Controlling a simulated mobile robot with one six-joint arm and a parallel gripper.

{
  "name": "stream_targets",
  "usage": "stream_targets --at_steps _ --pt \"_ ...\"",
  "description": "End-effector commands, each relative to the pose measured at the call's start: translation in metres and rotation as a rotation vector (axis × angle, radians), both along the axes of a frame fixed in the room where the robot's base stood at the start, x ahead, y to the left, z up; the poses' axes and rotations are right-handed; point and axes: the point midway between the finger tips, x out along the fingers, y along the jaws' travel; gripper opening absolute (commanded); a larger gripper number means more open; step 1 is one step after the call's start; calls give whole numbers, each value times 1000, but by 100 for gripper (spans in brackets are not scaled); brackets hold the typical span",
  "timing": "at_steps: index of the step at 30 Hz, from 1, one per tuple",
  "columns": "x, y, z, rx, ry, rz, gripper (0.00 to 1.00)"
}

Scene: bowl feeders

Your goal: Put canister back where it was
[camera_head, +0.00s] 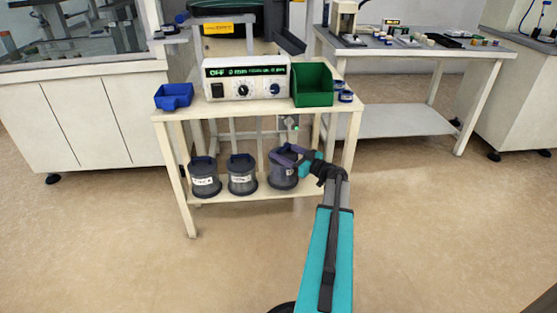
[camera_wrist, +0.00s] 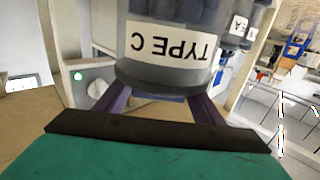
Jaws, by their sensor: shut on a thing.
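Three dark grey canisters are in a row at the lower shelf (camera_head: 222,199) of the small cream stand. The rightmost canister (camera_head: 284,181) is in my gripper (camera_head: 286,158). In the wrist view this canister (camera_wrist: 168,66) carries a white "TYPE C" label, upside down in the picture. The purple fingers of my gripper (camera_wrist: 160,100) are shut on it from both sides. It is upright in the head view; I cannot tell whether its base touches the shelf. The left canister (camera_head: 204,180) and the middle canister (camera_head: 242,177) stand on the shelf.
The stand's top holds a blue bin (camera_head: 174,96), a control box (camera_head: 246,79) and a green bin (camera_head: 313,86). The stand's right front leg (camera_head: 352,140) is close to my arm. Open floor (camera_head: 430,220) lies to the right.

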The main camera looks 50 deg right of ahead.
Motion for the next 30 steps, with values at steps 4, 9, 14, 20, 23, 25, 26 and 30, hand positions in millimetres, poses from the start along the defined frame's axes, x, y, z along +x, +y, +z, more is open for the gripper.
stream_targets --at_steps 4,9,14,20,23,25,26,30 --pt "21 -2 -2 0 -4 2 0" --pt "30 -2 -1 1 -3 0 0" --pt "30 -2 -1 1 -3 -1 0" --pt "29 -2 -3 1 -3 0 0" --pt "29 -2 -10 1 -3 0 0" --pt "29 -2 -17 1 -3 0 0" --pt "29 -2 -21 1 -3 0 0" --pt "29 -2 -33 1 -3 0 0"
